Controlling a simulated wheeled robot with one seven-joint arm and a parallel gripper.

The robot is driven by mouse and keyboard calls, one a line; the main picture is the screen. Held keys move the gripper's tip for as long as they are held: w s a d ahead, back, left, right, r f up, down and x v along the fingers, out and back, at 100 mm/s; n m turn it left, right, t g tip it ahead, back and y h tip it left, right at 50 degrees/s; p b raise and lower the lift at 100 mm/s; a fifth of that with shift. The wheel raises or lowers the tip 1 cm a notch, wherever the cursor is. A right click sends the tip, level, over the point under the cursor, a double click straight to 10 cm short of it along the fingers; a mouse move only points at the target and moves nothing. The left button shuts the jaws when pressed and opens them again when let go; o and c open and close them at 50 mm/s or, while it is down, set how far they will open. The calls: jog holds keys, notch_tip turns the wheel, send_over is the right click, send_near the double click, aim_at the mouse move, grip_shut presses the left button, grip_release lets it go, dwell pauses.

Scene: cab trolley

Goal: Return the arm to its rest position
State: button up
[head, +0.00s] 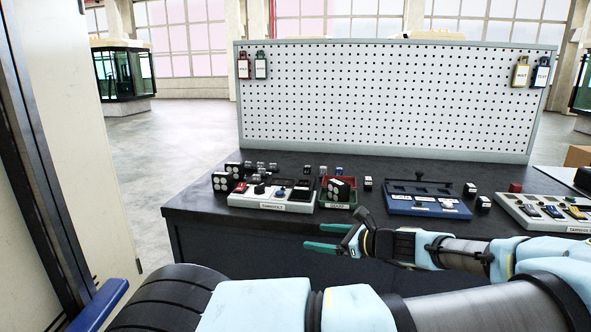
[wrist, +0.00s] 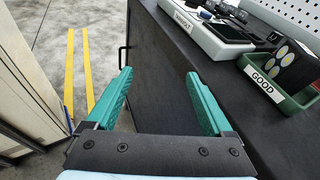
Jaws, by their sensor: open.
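My gripper (head: 328,238) is open and empty, with green fingers, in front of the dark workbench (head: 200,202). My light blue arm reaches in from the lower right of the head view and lies bent across its bottom. In the wrist view my gripper (wrist: 157,95) has its two fingers spread wide, with nothing between them except the dark side of the bench behind. Nothing touches the fingers that I can see.
A white tray (head: 240,200), a green bin marked GOOD (head: 336,204), a blue tray (head: 400,206) and a white tray (head: 525,222) stand on the bench. A pegboard (head: 390,100) rises behind. A pale panel (head: 70,130) stands close at left. Floor is open beyond.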

jog(key=s+a+f+n+g+h, duration=0.55)
jog(key=s+a+n+g, duration=0.35)
jog(key=a+n, duration=0.25)
jog(key=s+a+r+n+h, duration=0.1)
jog(key=s+r+n+h, duration=0.1)
jog(key=r+n, duration=0.3)
jog(key=s+a+r+n+t+h, duration=0.1)
jog(key=s+r+n+h, duration=0.2)
jog(key=r+n, duration=0.3)
notch_tip(320, 180, up, 3)
jog(key=shift+f+t+h, duration=0.15)
jog(key=shift+t+h, duration=0.15)
jog(key=shift+h, duration=0.45)
